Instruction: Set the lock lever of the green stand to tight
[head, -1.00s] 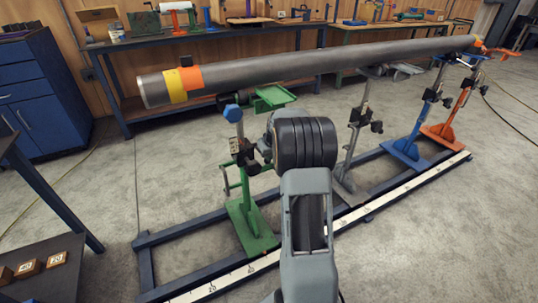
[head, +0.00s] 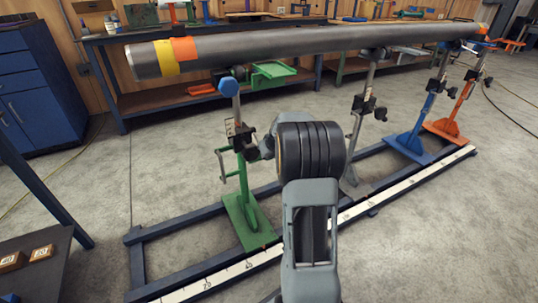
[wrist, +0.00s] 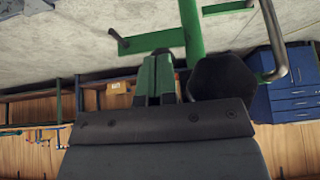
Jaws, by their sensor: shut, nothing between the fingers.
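The green stand (head: 243,190) is upright under the near left end of the grey pipe (head: 300,45), with a blue knob at its top and a dark clamp block on its post. Its post also shows in the upside-down wrist view (wrist: 191,30), with a black knob (wrist: 222,80), a bent silver bar (wrist: 276,40) and a green side bar (wrist: 150,42). I cannot tell which of these is the lock lever or how it is set. My gripper (wrist: 155,80) is shut and empty close to the post; contact is unclear. My arm hides it in the head view.
A grey stand (head: 362,115), a blue stand (head: 425,120) and an orange stand (head: 458,105) carry the pipe farther right. A dark rail frame with a white scale (head: 400,188) runs along the floor. A dark table (head: 40,275) is at lower left.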

